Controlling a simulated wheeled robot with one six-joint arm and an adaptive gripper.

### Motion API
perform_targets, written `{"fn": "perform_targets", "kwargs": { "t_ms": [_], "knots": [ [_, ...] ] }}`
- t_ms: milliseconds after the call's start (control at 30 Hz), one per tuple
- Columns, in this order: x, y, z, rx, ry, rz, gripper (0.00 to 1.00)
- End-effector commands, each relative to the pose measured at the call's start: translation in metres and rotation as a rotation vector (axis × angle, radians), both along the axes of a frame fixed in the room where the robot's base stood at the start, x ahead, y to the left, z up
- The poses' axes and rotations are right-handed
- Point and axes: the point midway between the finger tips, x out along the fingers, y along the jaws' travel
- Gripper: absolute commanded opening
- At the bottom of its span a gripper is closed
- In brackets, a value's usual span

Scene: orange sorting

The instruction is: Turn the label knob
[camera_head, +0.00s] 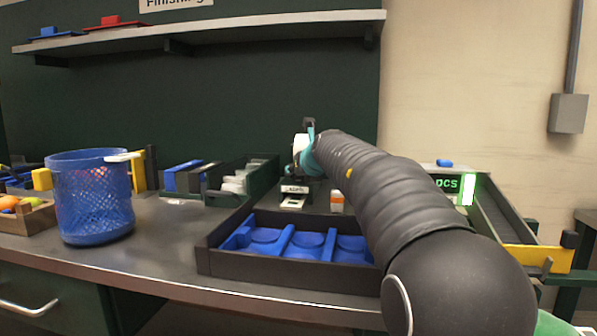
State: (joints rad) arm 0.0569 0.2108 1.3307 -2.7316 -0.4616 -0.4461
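A small dark label unit (294,189) with white lettering on its front stands on the bench behind the black tray. A pale label or slip (292,202) shows at its foot. My arm reaches in from the lower right, and my gripper (306,158) is at the top of this unit. A white round part (299,144) and a dark upright piece show beside the gripper; I cannot tell whether the white part belongs to the unit. The knob cannot be made out. My fingers are too small and hidden to show whether they are open or shut.
A black tray (225,262) with blue compartments lies in front. An orange-and-white bottle (337,200) is just right of the unit. A green lit display (447,184) and chute (510,215) are further right.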

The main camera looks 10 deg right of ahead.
Motion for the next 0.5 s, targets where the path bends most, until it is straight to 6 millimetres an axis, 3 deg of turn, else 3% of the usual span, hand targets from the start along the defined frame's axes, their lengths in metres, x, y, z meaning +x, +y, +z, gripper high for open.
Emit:
{"fn": "perform_targets", "kwargs": {
  "t_ms": [267,300,400,500],
  "knots": [
    [0.0,-0.0003,0.0005,-0.001,-0.001,0.0,0.07],
    [0.0,-0.0003,0.0005,-0.001,-0.001,0.0,0.49],
    [0.0001,-0.0003,0.0004,0.0,-0.001,0.0,0.68],
    [0.0,-0.0002,0.0002,0.0,0.0,0.0,0.68]
  ]
}}
